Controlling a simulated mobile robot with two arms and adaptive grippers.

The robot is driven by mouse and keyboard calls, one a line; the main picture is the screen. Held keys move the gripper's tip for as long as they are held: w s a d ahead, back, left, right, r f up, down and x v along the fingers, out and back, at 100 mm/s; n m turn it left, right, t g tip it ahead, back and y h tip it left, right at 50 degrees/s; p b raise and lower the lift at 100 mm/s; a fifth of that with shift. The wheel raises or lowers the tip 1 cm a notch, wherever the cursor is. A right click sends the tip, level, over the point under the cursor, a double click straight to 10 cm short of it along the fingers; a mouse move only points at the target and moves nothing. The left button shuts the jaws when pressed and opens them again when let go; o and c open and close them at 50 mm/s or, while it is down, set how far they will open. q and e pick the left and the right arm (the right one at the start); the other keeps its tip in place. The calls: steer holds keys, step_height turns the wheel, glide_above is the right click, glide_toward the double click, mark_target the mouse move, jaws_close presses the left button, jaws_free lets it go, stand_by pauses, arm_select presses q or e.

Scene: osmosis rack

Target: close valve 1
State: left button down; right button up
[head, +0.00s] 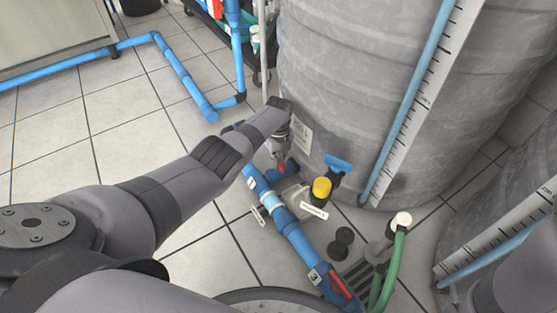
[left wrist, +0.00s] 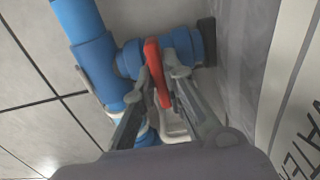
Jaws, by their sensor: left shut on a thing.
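A red valve handle (left wrist: 154,62) sits on a short blue branch pipe (left wrist: 129,60) in the left wrist view. The handle lies across the branch, which runs from the blue main pipe (left wrist: 98,66) toward the grey tank wall. My left gripper (left wrist: 164,76) has one finger on each side of the handle and is shut on it. In the head view, my left gripper (head: 281,152) is low beside the tank, with a bit of the red handle (head: 281,168) showing below it. The valve's number cannot be read. My right gripper is not in view.
The large grey tank (head: 340,70) stands close on the right of my left gripper. Nearby are a yellow-capped fitting (head: 321,188), a blue handle (head: 338,163), another red handle (head: 341,285) and a green hose (head: 392,268). Tiled floor (head: 120,120) is clear on the left.

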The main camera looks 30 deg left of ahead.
arm_select(q)
steer(key=c, duration=1.7)
jaws_free()
steer(key=shift+o, duration=0.2)
steer(key=shift+r, duration=0.15)
step_height(320, 180, up, 12)
steer(key=shift+f, duration=0.2)
